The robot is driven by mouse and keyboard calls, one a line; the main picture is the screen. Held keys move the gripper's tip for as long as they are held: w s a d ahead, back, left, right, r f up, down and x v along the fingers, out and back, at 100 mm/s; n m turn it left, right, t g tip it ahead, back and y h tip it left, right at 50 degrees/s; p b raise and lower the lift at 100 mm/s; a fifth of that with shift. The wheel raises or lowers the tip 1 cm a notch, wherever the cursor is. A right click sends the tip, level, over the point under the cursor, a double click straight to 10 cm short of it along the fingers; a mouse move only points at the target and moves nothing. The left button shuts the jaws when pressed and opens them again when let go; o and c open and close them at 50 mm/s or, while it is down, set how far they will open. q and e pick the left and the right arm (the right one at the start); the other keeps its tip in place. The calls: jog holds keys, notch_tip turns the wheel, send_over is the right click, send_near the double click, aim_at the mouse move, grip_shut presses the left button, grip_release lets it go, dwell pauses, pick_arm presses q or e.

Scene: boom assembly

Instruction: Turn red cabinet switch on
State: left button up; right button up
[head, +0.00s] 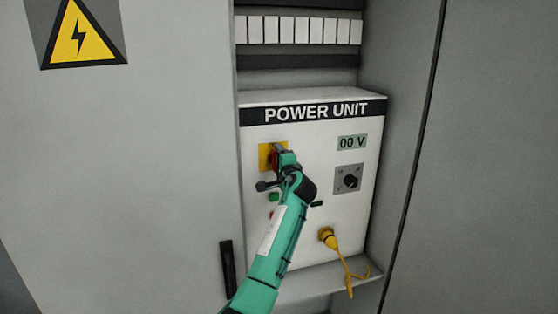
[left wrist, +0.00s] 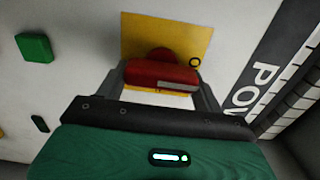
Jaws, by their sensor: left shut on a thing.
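The red switch (head: 273,160) sits on a yellow plate (head: 264,151) at the upper left of the white power unit (head: 315,155). My left gripper (head: 280,157) reaches up to it from below and covers part of it in the head view. In the left wrist view the red switch (left wrist: 162,73) lies between the two grey fingers of my left gripper (left wrist: 160,82), which is shut on it. The yellow plate (left wrist: 138,35) shows behind the switch. My right gripper is not in view.
A green button (head: 273,197) sits below the switch, close to my left arm. A black knob (head: 350,181) and a display reading "00 V" (head: 352,142) are at the right. A yellow plug with cable (head: 328,237) hangs lower down. A cabinet door (head: 120,180) stands left.

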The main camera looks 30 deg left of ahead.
pick_arm(q)
jog(key=shift+r, duration=0.1)
jog(key=o, duration=1)
jog(key=shift+a, duration=0.1)
jog(key=shift+s+d+f, duration=0.2)
jog(key=shift+d, duration=0.1)
jog(key=b+v, duration=0.6)
jog(key=v, duration=0.7)
jog(key=shift+r+b, duration=0.1)
jog(key=shift+b, duration=0.2)
